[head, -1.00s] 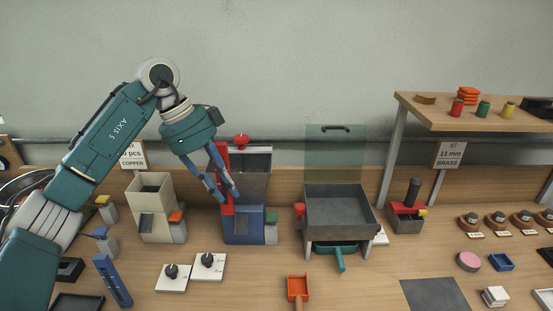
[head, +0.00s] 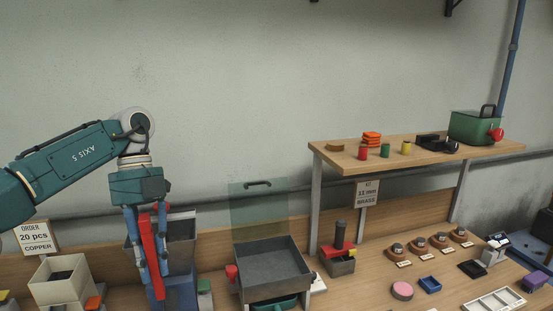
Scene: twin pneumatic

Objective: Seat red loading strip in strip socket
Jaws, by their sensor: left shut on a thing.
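The red loading strip (head: 148,242) is long and narrow and stands nearly upright between the fingers of my left gripper (head: 160,283). The gripper points down and is shut on the strip. Both are in front of the blue machine (head: 181,291), which has a grey bin (head: 182,228) on top. The fingers and strip cover part of this machine. I cannot tell whether the strip's lower end touches it. I cannot make out the strip socket. My right gripper is not in view.
A cream hopper (head: 47,291) stands left of the blue machine. A grey tray machine (head: 272,270) with a clear upright panel (head: 258,212) stands to the right. A raised wooden shelf (head: 330,157) holds spools and a green box (head: 474,128). The air above the bench is clear.

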